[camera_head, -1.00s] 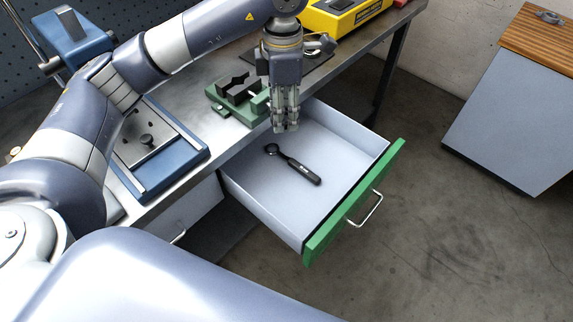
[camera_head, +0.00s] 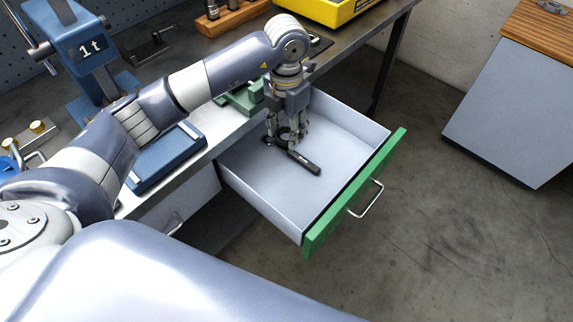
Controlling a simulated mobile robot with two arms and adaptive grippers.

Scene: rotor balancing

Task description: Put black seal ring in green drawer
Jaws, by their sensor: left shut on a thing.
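The green drawer (camera_head: 356,196) is pulled out from under the bench, with a green front, grey walls and a metal handle. My left gripper (camera_head: 286,142) points down inside the drawer, toward its back left. It is shut on a dark round thing between its fingers, which looks like the black seal ring (camera_head: 284,133); the fingers partly cover it. A black-handled tool (camera_head: 304,163) lies on the drawer floor just right of and below the fingertips, its head end mostly hidden by the gripper. Whether the ring touches the floor, I cannot tell. My right gripper is not in view.
The metal bench (camera_head: 215,133) runs behind the drawer. It carries a blue press (camera_head: 80,40), a green fixture (camera_head: 240,98) partly behind my arm, a wooden holder (camera_head: 230,18) and a yellow case (camera_head: 328,10). The drawer's front and right floor is free. A grey cabinet (camera_head: 515,115) stands at right.

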